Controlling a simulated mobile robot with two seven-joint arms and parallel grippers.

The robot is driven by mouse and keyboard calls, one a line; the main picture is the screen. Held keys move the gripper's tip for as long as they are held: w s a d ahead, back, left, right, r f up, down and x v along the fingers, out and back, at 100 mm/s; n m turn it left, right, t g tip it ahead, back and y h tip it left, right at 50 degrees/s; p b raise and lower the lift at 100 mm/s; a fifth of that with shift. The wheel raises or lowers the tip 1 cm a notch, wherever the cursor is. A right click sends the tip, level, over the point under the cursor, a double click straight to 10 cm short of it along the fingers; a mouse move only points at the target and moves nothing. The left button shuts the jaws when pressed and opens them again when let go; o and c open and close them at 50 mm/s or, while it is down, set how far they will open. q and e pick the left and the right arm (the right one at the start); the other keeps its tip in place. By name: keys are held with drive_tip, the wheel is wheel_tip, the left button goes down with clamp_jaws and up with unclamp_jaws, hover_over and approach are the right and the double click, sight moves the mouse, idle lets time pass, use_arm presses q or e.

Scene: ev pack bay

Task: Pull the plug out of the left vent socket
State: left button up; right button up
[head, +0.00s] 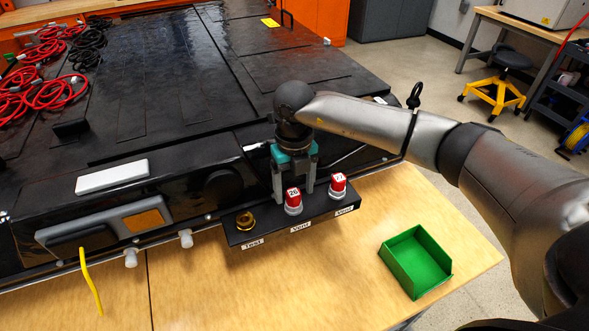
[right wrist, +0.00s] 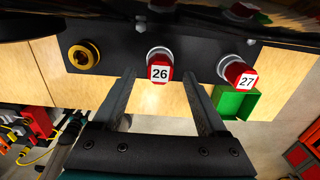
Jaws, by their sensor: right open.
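A black socket block (head: 262,233) on the pack's front edge carries a row of three sockets, labelled Test, Vent and Vent. The left vent socket holds a red-capped plug marked 26 (head: 293,200), also seen in the right wrist view (right wrist: 160,72). The right vent socket holds a red plug marked 27 (head: 338,184), also in the right wrist view (right wrist: 239,75). The brass test socket (head: 245,221) has no plug. My right gripper (head: 294,188) points down, open, at plug 26. In the right wrist view its fingers lie either side of plug 26; contact is not visible. My left gripper is out of view.
An open green bin (head: 416,263) stands on the wooden bench (head: 335,285), right of the socket block. The black battery pack (head: 170,85) fills the left and back, with red cables (head: 40,95) on it. A yellow strip (head: 90,282) hangs at the pack's front. Bench around the bin is clear.

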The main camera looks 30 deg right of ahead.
drive_tip(key=shift+f, duration=1.15)
clamp_jaws()
unclamp_jaws()
